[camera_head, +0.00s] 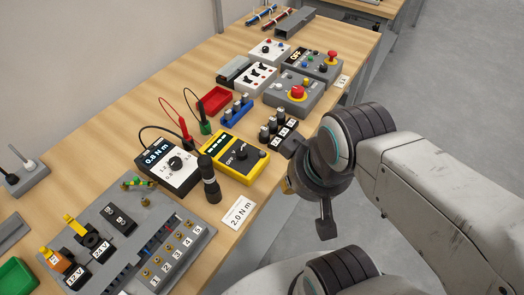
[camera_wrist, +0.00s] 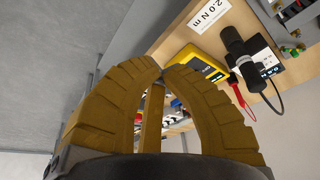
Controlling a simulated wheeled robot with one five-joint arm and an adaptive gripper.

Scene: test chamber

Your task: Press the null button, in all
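I cannot make out a button marked null in either view. A yellow meter (camera_head: 228,157) with a dark display, a knob and the word OFF lies near the table's front edge; it also shows in the wrist view (camera_wrist: 187,68). A black and white 0.8 N m tester (camera_head: 170,167) stands left of it, with a black cylindrical tool (camera_head: 209,180) between them. My gripper (camera_wrist: 165,68) has its yellow-brown fingers drawn together at the tips, with nothing seen between them. In the head view my wrist hides most of it, beyond the table's front edge.
A 2.0 N m card (camera_head: 238,212) lies at the front edge. Grey boxes with red buttons (camera_head: 297,93) stand farther back. A red tray (camera_head: 205,101), a blue-topped block (camera_head: 236,110) and a terminal board (camera_head: 137,240) crowd the table. Open floor lies to the right.

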